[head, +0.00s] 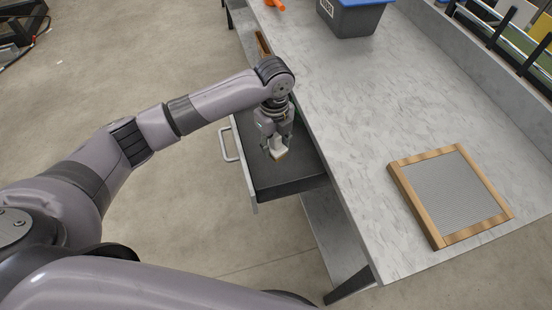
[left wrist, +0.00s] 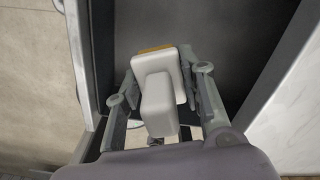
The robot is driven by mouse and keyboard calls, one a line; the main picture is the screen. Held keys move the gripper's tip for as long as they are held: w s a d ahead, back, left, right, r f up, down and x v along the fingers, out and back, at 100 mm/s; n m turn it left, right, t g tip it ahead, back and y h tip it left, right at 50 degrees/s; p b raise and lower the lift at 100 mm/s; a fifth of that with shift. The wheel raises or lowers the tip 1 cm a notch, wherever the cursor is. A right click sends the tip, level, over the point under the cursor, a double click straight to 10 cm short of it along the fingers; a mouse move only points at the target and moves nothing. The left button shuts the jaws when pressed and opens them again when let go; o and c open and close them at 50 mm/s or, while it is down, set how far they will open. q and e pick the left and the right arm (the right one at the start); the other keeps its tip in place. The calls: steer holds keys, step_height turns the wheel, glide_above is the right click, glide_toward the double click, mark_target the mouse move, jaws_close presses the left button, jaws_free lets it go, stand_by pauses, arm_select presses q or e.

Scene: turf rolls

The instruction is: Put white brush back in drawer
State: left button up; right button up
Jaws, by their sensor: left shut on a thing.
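The white brush (head: 278,152) hangs in my left gripper (head: 275,140), over the open drawer (head: 300,176) in the head view. The gripper is shut on it. In the left wrist view, the white brush (left wrist: 160,90) shows a pale block with a tan edge at its far end, between the two fingers of my left gripper (left wrist: 160,100). The drawer's dark floor (left wrist: 215,35) lies beyond it. Whether the brush touches the drawer floor I cannot tell. My right gripper is not in view.
The drawer's handle (head: 228,144) faces left. The grey worktop (head: 350,140) runs along the drawer's right side. A wood-framed screen (head: 455,190) lies on it, and a grey bin with a blue lid (head: 352,15) stands at the back. The drawer around the brush looks empty.

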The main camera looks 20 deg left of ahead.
mark_target(275, 169)
arm_select(q)
step_height(275, 169, down, 8)
steer(key=shift+f, duration=0.1)
stand_by(0.4)
steer(key=shift+f, duration=0.15)
steer(key=o, duration=1.2)
step_height(275, 169, up, 12)
steer(key=shift+r, duration=0.25)
